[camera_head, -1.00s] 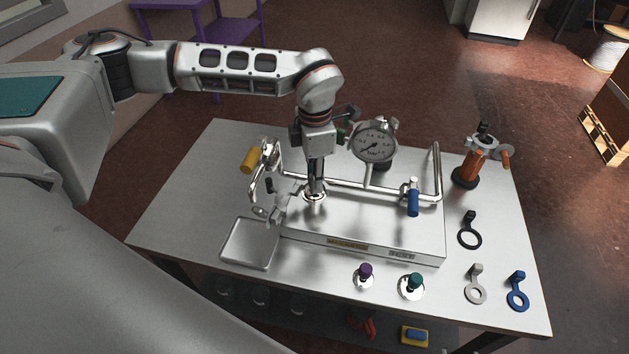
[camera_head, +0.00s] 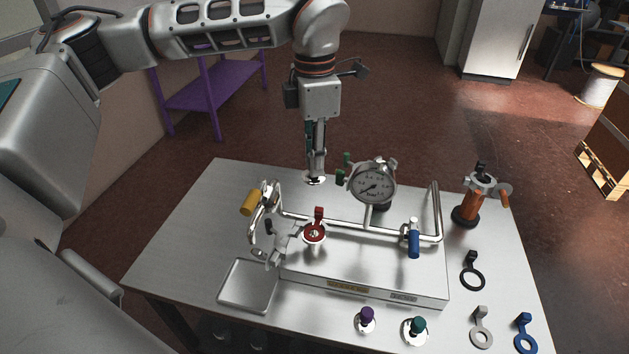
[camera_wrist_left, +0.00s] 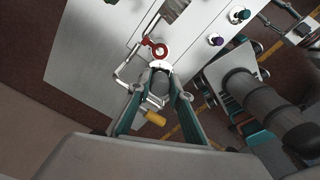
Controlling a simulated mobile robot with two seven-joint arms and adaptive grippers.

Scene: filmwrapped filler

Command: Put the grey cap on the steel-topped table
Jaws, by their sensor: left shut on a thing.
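My left gripper (camera_head: 316,172) is shut on the grey cap (camera_head: 315,181), a grey knob with a bright round flange. The cap hangs in the air above the far part of the steel-topped table (camera_head: 185,235), behind the pipe assembly. In the left wrist view the cap (camera_wrist_left: 161,78) sits between the two fingers (camera_wrist_left: 160,92), flange away from the palm. The red ring tag (camera_head: 314,233) shows around a bare fitting on the assembly, apart from the cap.
A pressure gauge (camera_head: 373,182) stands right of the gripper. A yellow handle (camera_head: 250,202) and a blue handle (camera_head: 413,240) flank the pipes. A shallow tray (camera_head: 249,306), purple cap (camera_head: 366,317) and teal cap (camera_head: 416,328) are in front. The table's left side is clear.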

